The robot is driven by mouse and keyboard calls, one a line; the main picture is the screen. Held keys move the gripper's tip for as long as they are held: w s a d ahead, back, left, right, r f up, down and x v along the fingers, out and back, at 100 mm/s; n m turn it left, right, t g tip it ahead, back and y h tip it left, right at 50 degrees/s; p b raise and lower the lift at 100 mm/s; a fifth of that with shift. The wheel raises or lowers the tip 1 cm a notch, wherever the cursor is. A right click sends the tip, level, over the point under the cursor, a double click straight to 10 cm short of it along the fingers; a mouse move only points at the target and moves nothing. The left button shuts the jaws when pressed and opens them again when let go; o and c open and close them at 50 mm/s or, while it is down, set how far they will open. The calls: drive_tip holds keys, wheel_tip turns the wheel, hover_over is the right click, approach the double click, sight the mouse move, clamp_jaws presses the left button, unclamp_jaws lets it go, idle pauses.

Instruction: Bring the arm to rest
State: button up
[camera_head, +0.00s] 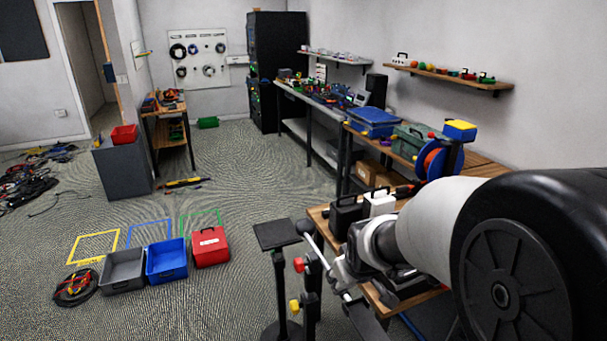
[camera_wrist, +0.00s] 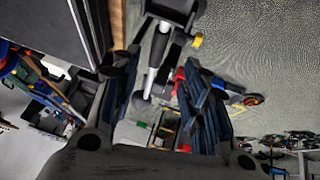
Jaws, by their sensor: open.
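My arm reaches in from the lower right of the head view, over the near wooden bench (camera_head: 430,297). My gripper shows in the wrist view (camera_wrist: 160,62) with its two dark fingers apart and nothing seen between them. In the head view the gripper end is partly hidden by my own arm and dark parts around it. A stand with a flat black plate (camera_head: 278,234) is just left of the gripper end. It cannot be told whether the two touch.
A grey bin (camera_head: 122,272), a blue bin (camera_head: 166,262) and a red box (camera_head: 210,247) stand on the floor left. A cable coil (camera_head: 75,288) lies beside them. A black case (camera_head: 346,216) and white case (camera_head: 380,203) stand on the bench. The middle floor is mostly clear.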

drive_tip(key=s+r+m, duration=0.1)
drive_tip(key=s+r, duration=0.2)
drive_tip(key=s, duration=0.6)
drive_tip(key=s+r+m+g, duration=0.1)
drive_tip(key=s+r, duration=0.2)
drive_tip(key=s, duration=0.7)
drive_tip(key=s+r+m, duration=0.2)
drive_tip(key=s+r, duration=0.1)
drive_tip(key=s, duration=0.6)
drive_tip(key=shift+s+d+r+g, duration=0.15)
drive_tip(key=shift+s+r+g, duration=0.2)
drive_tip(key=shift+r+g, duration=0.05)
drive_tip(key=shift+o, duration=0.6)
